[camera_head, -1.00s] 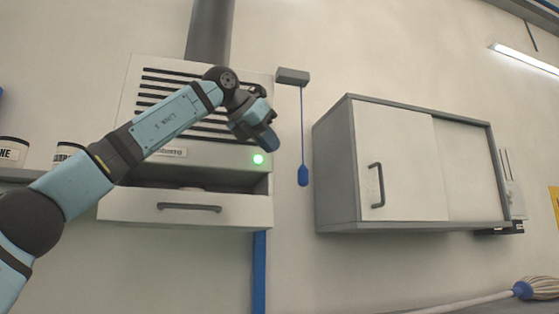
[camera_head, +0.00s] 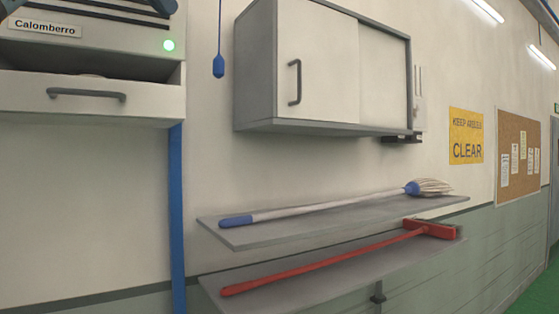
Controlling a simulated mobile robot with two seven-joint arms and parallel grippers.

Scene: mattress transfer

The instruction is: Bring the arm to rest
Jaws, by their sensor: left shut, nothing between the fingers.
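My left arm shows only in small parts at the top left edge. Most of the arm is cut off above the picture. My right gripper is not in view.
A drawer (camera_head: 90,97) with a dark handle sits below the unit's green light. A blue pull (camera_head: 219,66) hangs beside it. A wall cabinet (camera_head: 322,70) is to the right. Shelves below hold a mop (camera_head: 330,206) and a red broom (camera_head: 330,264).

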